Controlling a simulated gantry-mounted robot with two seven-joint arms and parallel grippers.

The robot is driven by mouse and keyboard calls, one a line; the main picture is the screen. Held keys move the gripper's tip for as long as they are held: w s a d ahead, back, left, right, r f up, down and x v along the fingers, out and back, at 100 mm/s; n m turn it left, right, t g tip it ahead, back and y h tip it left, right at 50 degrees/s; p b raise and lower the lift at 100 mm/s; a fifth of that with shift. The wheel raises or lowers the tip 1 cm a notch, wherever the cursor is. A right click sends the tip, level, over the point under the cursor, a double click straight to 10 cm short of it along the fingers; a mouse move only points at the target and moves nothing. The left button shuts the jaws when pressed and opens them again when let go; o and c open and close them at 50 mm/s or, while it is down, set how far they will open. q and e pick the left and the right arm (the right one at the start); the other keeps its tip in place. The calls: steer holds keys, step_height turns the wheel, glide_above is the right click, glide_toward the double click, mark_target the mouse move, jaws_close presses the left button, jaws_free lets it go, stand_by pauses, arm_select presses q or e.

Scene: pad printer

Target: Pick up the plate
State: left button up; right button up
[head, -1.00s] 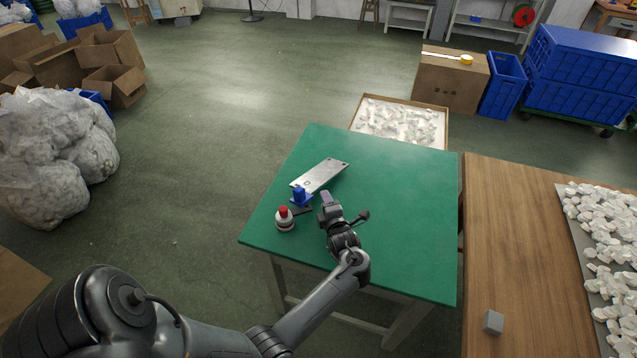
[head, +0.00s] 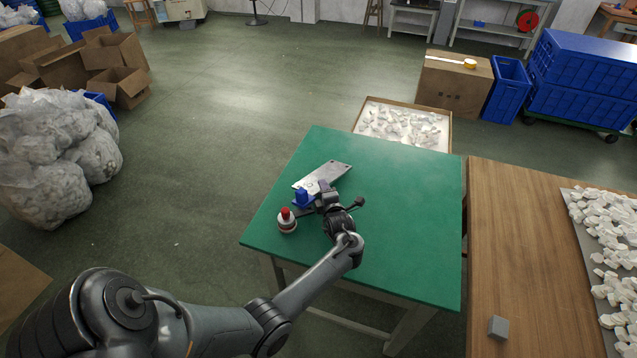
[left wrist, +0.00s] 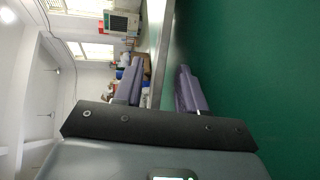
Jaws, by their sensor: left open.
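The plate (head: 330,173) is a flat pale grey metal piece on the green table (head: 400,220), with small holes at its far end. My left gripper (head: 322,190) is at the plate's near end and hides part of it in the head view. In the left wrist view, the left gripper (left wrist: 158,85) is open, with a thin grey edge, apparently the plate (left wrist: 164,45), between its two fingers. One finger is on the table side and the other on the far side. Contact cannot be told. My right gripper is not in view.
A white bottle-like item with a red top (head: 287,222) stands at the table's left. The right side of the green table is clear. A wooden table (head: 510,240) adjoins it.

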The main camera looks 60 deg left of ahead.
arm_select(q)
jaws_close()
steer(key=shift+r, duration=0.15)
